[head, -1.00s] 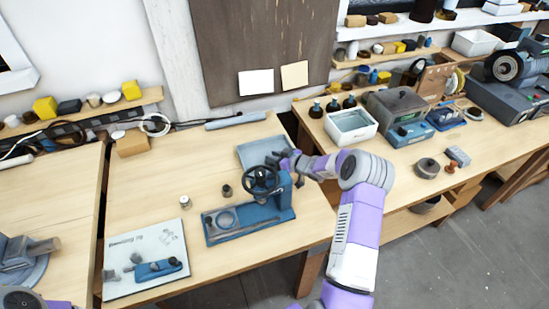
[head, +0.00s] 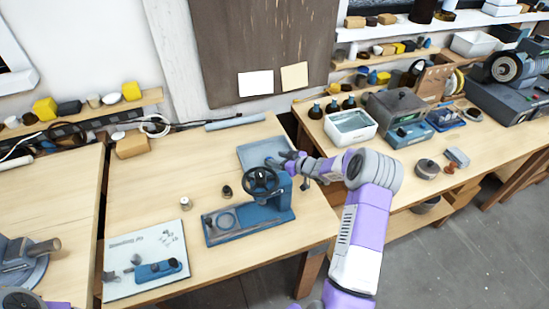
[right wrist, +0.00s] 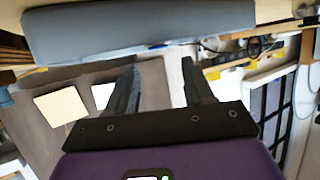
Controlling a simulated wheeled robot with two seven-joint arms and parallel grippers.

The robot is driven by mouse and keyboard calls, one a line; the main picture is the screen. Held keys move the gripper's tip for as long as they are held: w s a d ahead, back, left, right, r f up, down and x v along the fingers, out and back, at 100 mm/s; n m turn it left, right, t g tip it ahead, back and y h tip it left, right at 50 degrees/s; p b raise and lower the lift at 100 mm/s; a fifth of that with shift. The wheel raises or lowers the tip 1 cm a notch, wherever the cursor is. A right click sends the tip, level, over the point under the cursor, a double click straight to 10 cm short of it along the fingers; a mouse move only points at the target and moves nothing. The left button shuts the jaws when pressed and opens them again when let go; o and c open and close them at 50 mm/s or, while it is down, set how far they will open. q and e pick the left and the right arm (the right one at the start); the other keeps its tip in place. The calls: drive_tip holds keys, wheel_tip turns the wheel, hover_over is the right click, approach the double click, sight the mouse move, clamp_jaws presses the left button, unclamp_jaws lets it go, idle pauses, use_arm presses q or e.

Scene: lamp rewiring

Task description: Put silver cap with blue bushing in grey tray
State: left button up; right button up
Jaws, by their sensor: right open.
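A small silver cap (head: 185,203) stands on the middle table, just above the white sheet; whether it holds a blue bushing is too small to tell. A shallow grey tray (head: 250,152) lies at the back of that table, behind the blue hand press, and its visible floor looks bare. My right gripper (head: 285,161) is at the tray's right side, beside the press. In the right wrist view the right gripper (right wrist: 161,75) has its fingers apart with nothing between them. A grey slab-like surface, probably the tray (right wrist: 140,32), fills the top there. My left gripper is not visible.
The blue press (head: 250,222) with its black handwheel (head: 262,181) stands in front of the tray. A small dark cylinder (head: 226,191) stands left of the wheel. The white sheet (head: 120,285) carries a blue part. Bare tabletop lies left of the tray.

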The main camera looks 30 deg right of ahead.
drive_tip(key=v, duration=0.9)
drive_tip(key=shift+s+p, duration=0.2)
drive_tip(key=shift+p, duration=0.15)
drive_tip(key=shift+r, duration=0.1)
